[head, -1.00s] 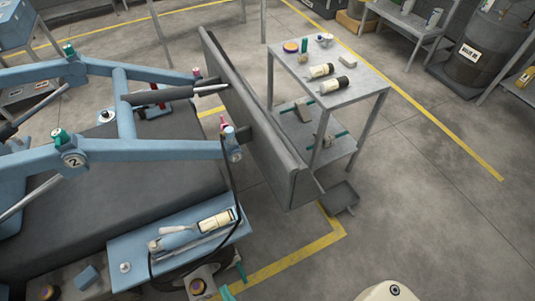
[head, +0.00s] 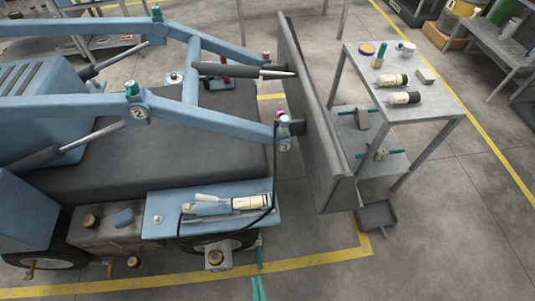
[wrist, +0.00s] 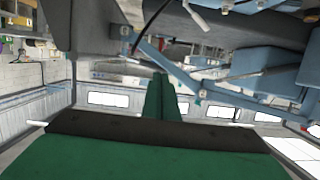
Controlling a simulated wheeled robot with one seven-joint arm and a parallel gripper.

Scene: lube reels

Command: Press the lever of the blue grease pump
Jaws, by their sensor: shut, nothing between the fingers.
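The grease pump, with a blue mount and a cream cylinder (head: 250,202), lies on a blue ledge (head: 160,227) on the machine's near side, in the head view. Its pale lever (head: 212,197) lies at the left end of the cylinder, slightly tilted. A black hose runs up from beside it. What look like my green fingertips (head: 258,288) show at the bottom edge of the head view, below the ledge and apart from the lever. In the wrist view my gripper (wrist: 160,95) has its green fingers together, with nothing between them. I cannot clearly make out the pump there.
The machine's blue loader arms (head: 200,113) and grey bucket (head: 310,130) stand above and right of the ledge. A small box (head: 217,257) with a round cap sits below it. A metal table (head: 395,110) holds tubes at the right. Floor at the lower right is clear.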

